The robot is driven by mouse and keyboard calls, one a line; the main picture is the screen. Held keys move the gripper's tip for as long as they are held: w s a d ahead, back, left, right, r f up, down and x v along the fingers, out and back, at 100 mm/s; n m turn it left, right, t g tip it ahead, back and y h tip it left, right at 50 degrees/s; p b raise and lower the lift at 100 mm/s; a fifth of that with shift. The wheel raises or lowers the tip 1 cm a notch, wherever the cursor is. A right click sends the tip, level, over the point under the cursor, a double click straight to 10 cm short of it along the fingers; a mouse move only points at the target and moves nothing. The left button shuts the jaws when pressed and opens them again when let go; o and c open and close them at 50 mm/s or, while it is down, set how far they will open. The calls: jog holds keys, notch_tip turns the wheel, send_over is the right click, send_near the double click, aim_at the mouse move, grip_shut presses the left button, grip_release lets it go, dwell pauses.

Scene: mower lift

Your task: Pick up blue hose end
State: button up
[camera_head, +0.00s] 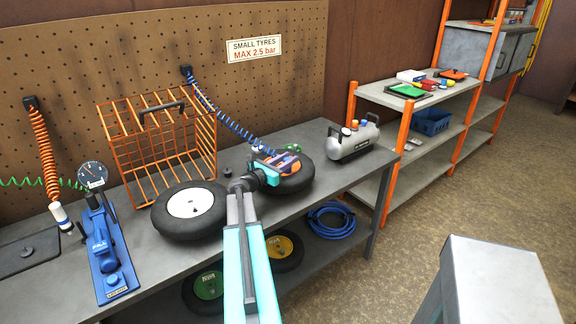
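The blue coiled hose (222,117) hangs from a mount on the pegboard and runs down to the right. Its lower end reaches the black tyre (293,182) on the bench. My teal arm reaches over the bench from the front, and my gripper (284,160) is at that tyre, close to the hose's lower end. Orange and blue parts overlap there, so the hose end's fitting is not clearly seen. I cannot tell whether my fingers touch it or whether they are open or shut.
A tyre with a white hub (191,204) lies left of my arm, before an orange wire cage (160,150). A blue gauge pump (106,245) stands at the left. A silver air tank (353,141) stands at the bench's right end. An orange-framed shelf (436,96) is beyond.

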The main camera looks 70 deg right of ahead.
aim_at(288, 158)
grip_shut()
jog(key=shift+r, duration=0.15)
jog(key=shift+r+b, duration=0.35)
jog(key=shift+r, duration=1.25)
jog(key=a+r+b, duration=0.1)
jog(key=a+b, duration=0.2)
jog(key=a, duration=1.3)
jog(key=shift+r+b, duration=0.25)
jog(key=shift+b, duration=0.1)
jog(key=shift+w+r, duration=0.1)
